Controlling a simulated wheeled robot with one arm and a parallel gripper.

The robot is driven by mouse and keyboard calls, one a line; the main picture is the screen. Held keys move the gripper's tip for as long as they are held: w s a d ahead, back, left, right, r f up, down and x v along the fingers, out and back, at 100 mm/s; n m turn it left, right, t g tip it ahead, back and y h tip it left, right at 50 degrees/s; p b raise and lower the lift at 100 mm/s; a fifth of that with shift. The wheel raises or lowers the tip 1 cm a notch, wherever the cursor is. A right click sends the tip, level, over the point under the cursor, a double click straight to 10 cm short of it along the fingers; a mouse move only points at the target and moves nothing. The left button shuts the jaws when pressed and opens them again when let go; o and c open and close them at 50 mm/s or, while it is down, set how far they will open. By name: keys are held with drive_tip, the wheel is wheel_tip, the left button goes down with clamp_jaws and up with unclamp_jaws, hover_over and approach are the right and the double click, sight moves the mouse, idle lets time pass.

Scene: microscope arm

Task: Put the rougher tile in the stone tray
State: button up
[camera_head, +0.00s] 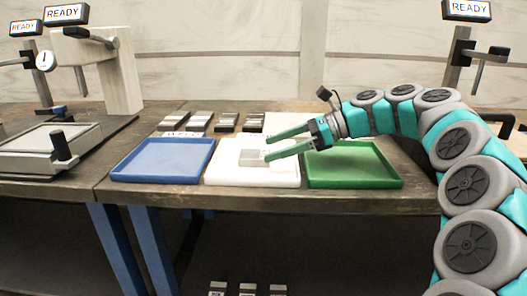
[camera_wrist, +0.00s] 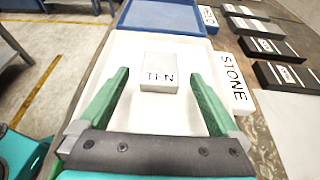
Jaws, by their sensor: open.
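The white tray (camera_head: 222,178) stands in the middle of the bench, between a blue and a green tray. In the wrist view a label reading STONE lies along the edge of the white tray (camera_wrist: 207,62). In the wrist view the fingers of my gripper (camera_wrist: 160,77) stand apart on either side of the tile. Surface roughness cannot be told.
The blue tray (camera_head: 160,176) is left and the green tray (camera_head: 355,182) right. Several dark blocks with pale labels (camera_head: 198,118) lie behind the trays. A pale sheet (camera_wrist: 288,115) lies beside them. A flat instrument (camera_head: 40,148) and a tall stand (camera_head: 121,75) are at left.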

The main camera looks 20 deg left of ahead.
drive_tip(key=v, duration=0.8)
